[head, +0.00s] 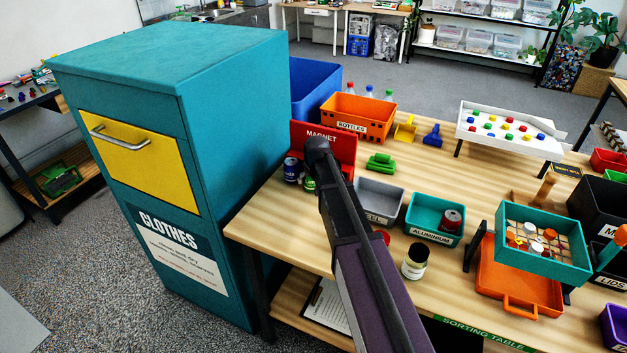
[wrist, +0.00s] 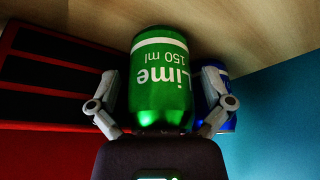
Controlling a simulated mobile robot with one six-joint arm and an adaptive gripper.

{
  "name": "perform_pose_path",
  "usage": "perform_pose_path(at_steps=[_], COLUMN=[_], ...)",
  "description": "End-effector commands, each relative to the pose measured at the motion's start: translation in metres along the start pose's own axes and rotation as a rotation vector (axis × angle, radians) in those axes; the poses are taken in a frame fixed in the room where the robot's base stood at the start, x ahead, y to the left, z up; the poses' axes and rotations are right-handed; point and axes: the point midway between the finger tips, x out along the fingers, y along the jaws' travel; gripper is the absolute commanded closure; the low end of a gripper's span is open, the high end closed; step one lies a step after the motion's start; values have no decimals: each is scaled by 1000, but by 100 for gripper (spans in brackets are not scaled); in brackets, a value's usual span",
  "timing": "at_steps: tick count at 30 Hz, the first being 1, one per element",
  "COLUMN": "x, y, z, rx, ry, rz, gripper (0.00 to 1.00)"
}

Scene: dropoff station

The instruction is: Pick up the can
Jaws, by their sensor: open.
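A green can labelled "Lime 150 ml" (wrist: 160,85) fills the middle of the wrist view, its lettering upside down there. My gripper (wrist: 160,108) is open, one grey finger on each side of the can; I cannot tell whether either touches it. A blue can (wrist: 221,88) is close behind the right finger. In the head view the blue can (head: 291,168) stands before the red magnet panel, with part of the green can (head: 309,184) beside it. My arm hides most of the green can and my fingers in that view.
The red magnet panel (head: 335,150) stands close behind the cans, and the teal clothes bin (head: 235,130) rises left of the table. A grey bin (head: 380,195), a teal aluminium bin (head: 418,228) and a jar (head: 415,262) are to the right.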

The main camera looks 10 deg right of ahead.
Motion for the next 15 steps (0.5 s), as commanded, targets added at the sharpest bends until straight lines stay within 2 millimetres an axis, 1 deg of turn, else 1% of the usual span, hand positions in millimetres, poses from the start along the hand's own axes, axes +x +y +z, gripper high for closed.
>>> perform_pose_path(at_steps=[8,9,11,12,14,15], x=[0,0,0,0,0,0], y=[0,0,-1,-1,-1,-1], z=[0,0,0,0,0,0], rx=[0,-1,-1,-1,-1,-1], ry=[0,0,0,0,0,0], rz=[0,0,0,0,0,0], gripper=[0,6,23,29,40,43])
